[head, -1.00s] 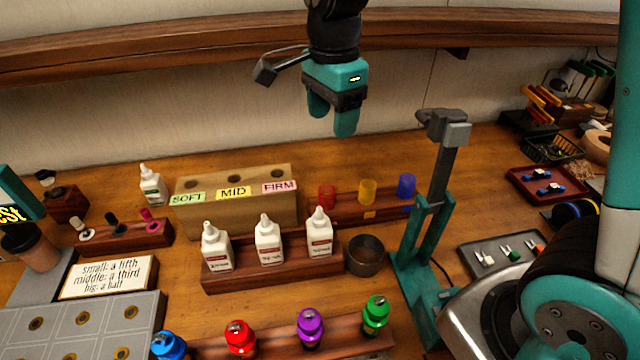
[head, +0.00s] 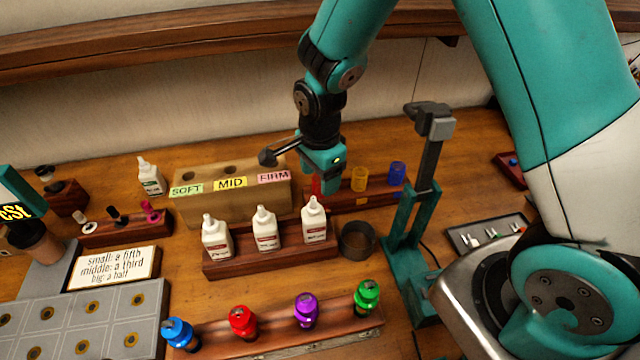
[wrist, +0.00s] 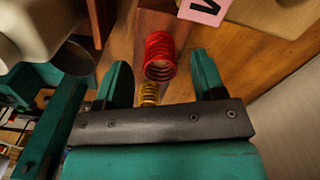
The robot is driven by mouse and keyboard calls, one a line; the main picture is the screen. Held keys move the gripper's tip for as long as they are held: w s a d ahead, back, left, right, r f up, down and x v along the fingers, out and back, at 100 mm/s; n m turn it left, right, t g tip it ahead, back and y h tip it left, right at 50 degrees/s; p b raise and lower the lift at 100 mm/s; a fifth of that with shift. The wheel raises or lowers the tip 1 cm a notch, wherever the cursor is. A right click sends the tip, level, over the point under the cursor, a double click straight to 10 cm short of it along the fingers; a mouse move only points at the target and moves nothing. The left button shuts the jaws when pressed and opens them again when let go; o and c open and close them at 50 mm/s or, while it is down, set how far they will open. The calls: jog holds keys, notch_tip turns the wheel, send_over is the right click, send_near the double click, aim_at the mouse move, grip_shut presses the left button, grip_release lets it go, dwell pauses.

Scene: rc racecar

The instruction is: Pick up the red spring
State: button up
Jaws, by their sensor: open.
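The red spring (wrist: 160,57) stands on a dark wooden rack, ahead of and between my open fingers in the wrist view. In the head view only a sliver of the red spring (head: 316,186) shows, mostly hidden by my gripper (head: 322,180). My gripper also shows in the wrist view (wrist: 160,82), its two teal fingers spread apart and nothing between them in contact. Whether the fingertips are level with the spring cannot be told. A yellow spring (head: 360,179) and a blue spring (head: 397,173) stand to its right on the same rack.
A wooden block with SOFT, MID and FIRM labels (head: 232,205) stands close left of my gripper. White bottles in a rack (head: 270,262) stand in front. A grey cup (head: 357,240) and a teal stand (head: 412,230) are to the right.

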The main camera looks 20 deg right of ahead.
jog(key=shift+f, duration=0.75)
jog(key=c, duration=1)
jog(key=shift+r, duration=0.1)
notch_tip(320, 180, up, 25)
jog(key=p, duration=0.2)
jog(key=shift+f, duration=0.2)
